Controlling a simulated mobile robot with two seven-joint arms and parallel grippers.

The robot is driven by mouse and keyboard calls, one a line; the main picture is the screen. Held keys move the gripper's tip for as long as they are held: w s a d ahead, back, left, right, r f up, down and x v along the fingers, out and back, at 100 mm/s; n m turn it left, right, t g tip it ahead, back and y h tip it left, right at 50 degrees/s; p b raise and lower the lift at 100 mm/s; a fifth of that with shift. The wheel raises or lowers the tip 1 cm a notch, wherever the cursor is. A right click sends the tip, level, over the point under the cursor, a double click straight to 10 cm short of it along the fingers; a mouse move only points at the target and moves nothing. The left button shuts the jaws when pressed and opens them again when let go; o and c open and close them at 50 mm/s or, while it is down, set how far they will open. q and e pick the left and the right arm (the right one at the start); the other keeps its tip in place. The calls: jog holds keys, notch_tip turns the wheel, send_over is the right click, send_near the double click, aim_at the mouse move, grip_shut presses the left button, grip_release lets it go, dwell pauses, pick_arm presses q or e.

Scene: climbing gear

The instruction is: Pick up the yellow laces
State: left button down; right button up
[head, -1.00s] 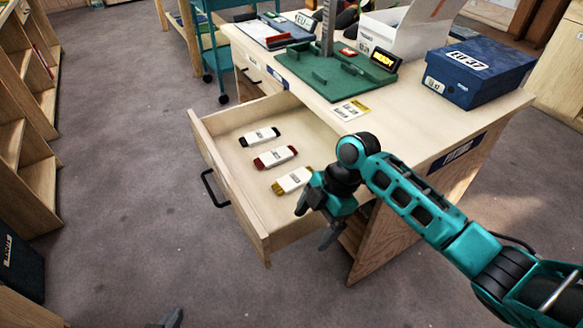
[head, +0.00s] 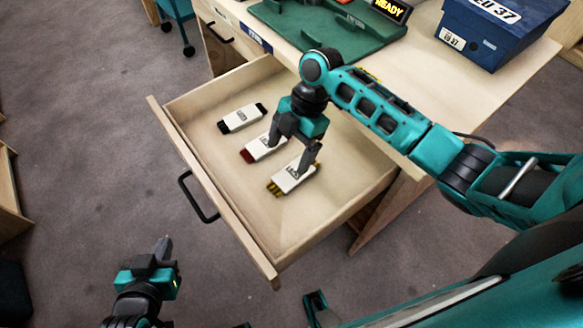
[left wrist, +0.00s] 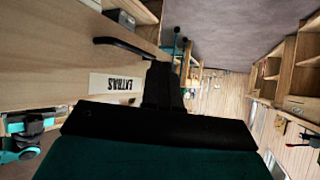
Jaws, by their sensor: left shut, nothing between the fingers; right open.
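The yellow laces (head: 288,182), a white-banded bundle with yellow ends, lie in the open drawer (head: 232,208), nearest its front right. My right gripper (head: 288,157) is open above the drawer, pointing down. One finger is over the yellow laces' upper edge and the other is by the red laces (head: 258,150); I cannot tell whether either touches. The black laces (head: 241,118) lie further back. My left gripper (head: 165,249) is shut and empty, outside the drawer at the lower left.
The drawer's black handle (head: 198,200) faces the open floor. On the desk top are a green board (head: 325,35), a READY sign (head: 391,9) and a blue box (head: 495,30). In the left wrist view an EXTRAS label (left wrist: 113,83) shows on the drawer front.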

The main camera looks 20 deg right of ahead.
aim_at(274, 188)
jog(key=x, duration=0.4)
jog(key=shift+s+a+f+b, duration=0.1)
jog(key=shift+a+f+b, duration=0.05)
jog(key=shift+f+b, duration=0.2)
jog(key=x, duration=0.5)
jog(key=shift+s+a+b, duration=0.3)
jog(key=shift+a+b, duration=0.05)
jog(key=c, duration=1.1)
jog(key=shift+r, duration=0.15)
